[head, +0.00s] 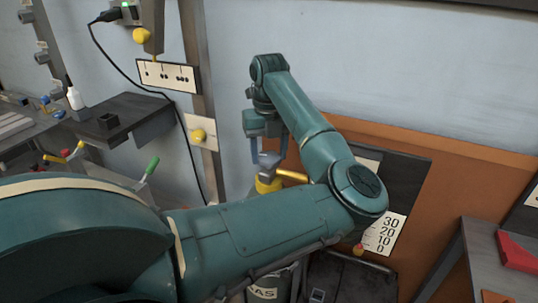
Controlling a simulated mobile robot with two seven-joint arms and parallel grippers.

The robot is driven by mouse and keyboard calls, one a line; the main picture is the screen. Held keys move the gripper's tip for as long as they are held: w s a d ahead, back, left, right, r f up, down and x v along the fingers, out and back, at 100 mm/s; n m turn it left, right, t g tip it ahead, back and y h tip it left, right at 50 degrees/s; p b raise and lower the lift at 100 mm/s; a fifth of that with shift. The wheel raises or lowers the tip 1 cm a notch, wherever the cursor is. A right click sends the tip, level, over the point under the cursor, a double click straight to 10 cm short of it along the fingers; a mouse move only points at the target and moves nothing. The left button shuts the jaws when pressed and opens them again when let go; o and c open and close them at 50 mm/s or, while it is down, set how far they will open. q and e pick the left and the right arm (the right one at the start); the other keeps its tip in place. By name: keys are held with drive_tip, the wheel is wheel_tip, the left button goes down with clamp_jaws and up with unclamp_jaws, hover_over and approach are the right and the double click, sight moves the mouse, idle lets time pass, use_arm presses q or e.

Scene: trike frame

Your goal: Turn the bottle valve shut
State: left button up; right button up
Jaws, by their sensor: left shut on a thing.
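The bottle valve (266,186) is yellow, with a yellow lever (292,176) sticking out to the right. My left gripper (268,163) points down from above and is shut on the top of the valve. The gas bottle (264,293), with a label reading "GAS", shows at the bottom of the head view below my arm. My left forearm hides the stretch between the valve and the bottle's label, and my elbow covers the area right of the lever. My right gripper is out of the picture.
A scale sign (385,232) marked 30, 20, 10, 0 stands right of the valve against an orange panel (465,180). A bench with a red object (518,252) is at far right. Dark shelf (120,112) and colored-handled tools (152,165) are at left. A metal post (198,90) stands behind.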

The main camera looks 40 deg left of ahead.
use_arm(q)
drive_tip(key=shift+m+b, duration=0.3)
drive_tip(key=shift+m, duration=0.6)
drive_tip(key=m+b, duration=0.1)
drive_tip(key=m, duration=0.4)
drive_tip(key=shift+b, duration=0.3)
drive_tip(key=m, duration=0.3)
drive_tip(key=shift+b, duration=0.35)
drive_tip(key=m, duration=0.3)
drive_tip(key=m+b, duration=0.1)
drive_tip(key=m, duration=0.1)
drive_tip(key=shift+m, duration=0.3)
drive_tip(key=m, duration=0.2)
drive_tip(key=shift+m, duration=0.3)
drive_tip(key=m+b, duration=0.1)
drive_tip(key=m, duration=0.1)
drive_tip(key=shift+m, duration=0.6)
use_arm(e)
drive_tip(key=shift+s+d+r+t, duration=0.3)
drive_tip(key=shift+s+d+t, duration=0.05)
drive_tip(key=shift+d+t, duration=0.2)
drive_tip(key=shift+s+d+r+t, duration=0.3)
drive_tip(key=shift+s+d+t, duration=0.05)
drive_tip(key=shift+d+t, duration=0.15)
